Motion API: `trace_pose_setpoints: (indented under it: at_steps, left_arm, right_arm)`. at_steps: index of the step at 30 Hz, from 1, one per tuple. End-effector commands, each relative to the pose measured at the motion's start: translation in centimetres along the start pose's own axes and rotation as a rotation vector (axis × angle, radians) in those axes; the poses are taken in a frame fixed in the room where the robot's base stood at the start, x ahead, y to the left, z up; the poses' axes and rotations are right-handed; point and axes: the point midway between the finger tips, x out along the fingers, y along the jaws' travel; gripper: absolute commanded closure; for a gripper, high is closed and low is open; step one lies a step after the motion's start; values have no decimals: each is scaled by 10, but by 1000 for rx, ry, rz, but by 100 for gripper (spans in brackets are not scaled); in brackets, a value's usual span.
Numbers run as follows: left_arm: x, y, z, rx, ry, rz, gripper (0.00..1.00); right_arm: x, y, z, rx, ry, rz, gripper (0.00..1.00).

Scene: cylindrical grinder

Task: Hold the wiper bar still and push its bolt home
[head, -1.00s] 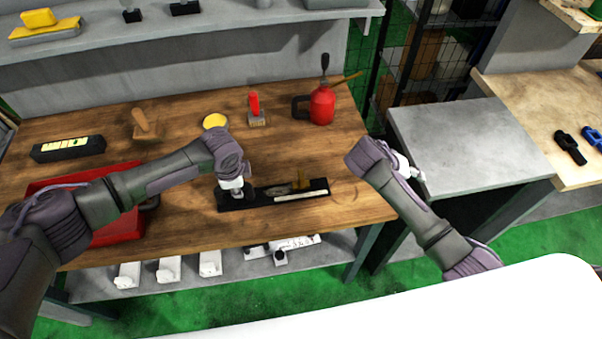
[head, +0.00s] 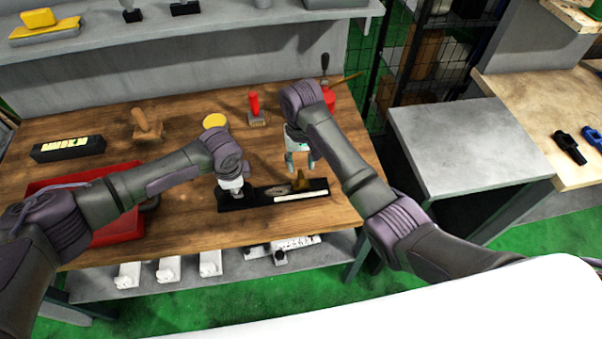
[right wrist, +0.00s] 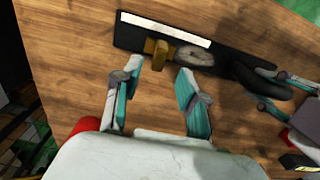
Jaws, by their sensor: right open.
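The wiper bar (head: 258,205) is a long black piece with a pale strip, lying on the wooden bench. It also shows in the right wrist view (right wrist: 130,36). Its brass-coloured bolt (head: 301,181) stands up near the right end and shows in the right wrist view (right wrist: 157,48). My left gripper (head: 233,193) is at the bar's left end. In the right wrist view its fingers (right wrist: 266,88) lie on both sides of a black rounded part there. My right gripper (head: 300,168) is open and empty above and just behind the bolt, with the fingertips apart (right wrist: 159,68).
A red tray (head: 115,232) lies under my left arm. A red can (head: 329,98) is partly hidden behind my right arm. A red-handled tool (head: 254,104), a yellow round item (head: 215,121) and a wooden-handled tool (head: 147,126) stand farther back. The bench (head: 190,235) is clear in front.

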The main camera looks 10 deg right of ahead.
Motion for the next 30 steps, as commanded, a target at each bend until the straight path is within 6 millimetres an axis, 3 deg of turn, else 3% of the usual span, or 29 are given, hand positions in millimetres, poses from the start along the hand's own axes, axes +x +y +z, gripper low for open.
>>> trace_pose_setpoints:
  at_steps: [3,9,21,29,30]
  left_arm:
    - [0,0,0,-1,-1,0,100]
    - [0,0,0,-1,-1,-1,100]
    - [0,0,1,-1,-2,-1,100]
    - [0,0,1,-1,-2,-1,100]
    - [0,0,1,-1,-2,-1,100]
  right_arm:
    - [23,1,1,1,-3,2,58]
    - [49,0,0,1,0,1,58]
    - [57,0,0,1,2,1,58]
    - [57,0,0,1,2,1,100]
    - [56,0,0,1,2,1,100]
